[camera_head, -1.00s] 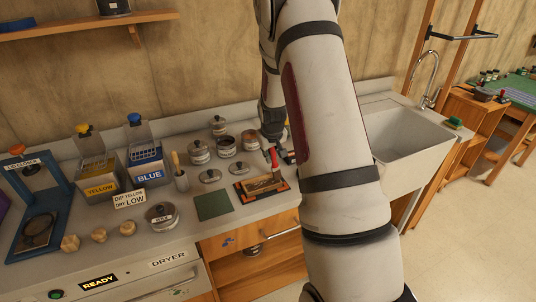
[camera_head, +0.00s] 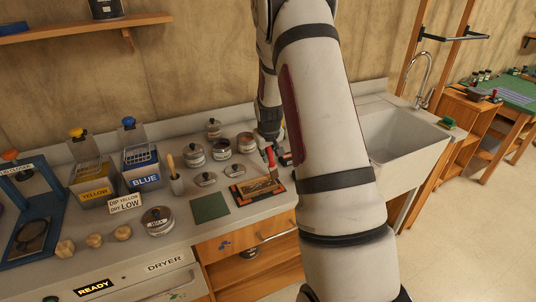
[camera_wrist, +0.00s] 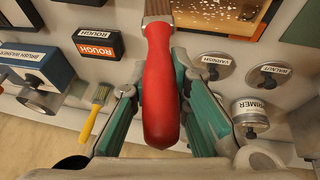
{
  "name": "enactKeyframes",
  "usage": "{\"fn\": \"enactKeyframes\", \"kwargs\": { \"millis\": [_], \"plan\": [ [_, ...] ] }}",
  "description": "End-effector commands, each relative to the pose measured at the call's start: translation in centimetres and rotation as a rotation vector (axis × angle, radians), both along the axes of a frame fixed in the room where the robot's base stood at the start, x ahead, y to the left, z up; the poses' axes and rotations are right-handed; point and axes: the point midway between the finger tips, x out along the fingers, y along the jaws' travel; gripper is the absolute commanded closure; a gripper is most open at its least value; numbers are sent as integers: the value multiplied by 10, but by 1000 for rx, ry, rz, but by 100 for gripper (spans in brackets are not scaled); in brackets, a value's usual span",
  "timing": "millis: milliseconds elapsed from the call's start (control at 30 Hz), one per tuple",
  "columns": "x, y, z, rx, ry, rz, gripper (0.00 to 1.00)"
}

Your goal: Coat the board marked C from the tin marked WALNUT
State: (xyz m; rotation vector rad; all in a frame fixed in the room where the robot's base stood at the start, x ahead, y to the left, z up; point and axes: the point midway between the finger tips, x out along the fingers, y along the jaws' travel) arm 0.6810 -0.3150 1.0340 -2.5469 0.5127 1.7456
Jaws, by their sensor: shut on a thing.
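My gripper (camera_wrist: 160,100) is shut on a red-handled tool (camera_wrist: 160,95), with its fingers on both sides of the handle. The handle also shows in the head view (camera_head: 271,157), above the far right part of a board. The board (camera_head: 258,187) lies in an orange and dark frame on the counter; its face is brown with pale patches in the wrist view (camera_wrist: 215,14). Its letter cannot be read. A lid marked WALNUT (camera_wrist: 268,76) lies beside a lid marked VARNISH (camera_wrist: 213,70). I cannot tell which open tin is WALNUT.
Several tins, one of them here (camera_head: 221,148), stand behind the board. The sink (camera_head: 405,140) is at right.

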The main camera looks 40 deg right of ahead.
Motion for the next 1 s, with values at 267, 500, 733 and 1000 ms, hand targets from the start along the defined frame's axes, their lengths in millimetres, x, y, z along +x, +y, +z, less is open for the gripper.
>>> {"fn": "enactKeyframes", "kwargs": {
  "millis": [267,500,733,1000],
  "plan": [
    [8,-1,0,0,0,0,100],
    [10,7,-1,0,0,0,100],
    [10,9,-1,0,0,0,100],
    [10,9,-4,0,0,0,100]
  ]
}}
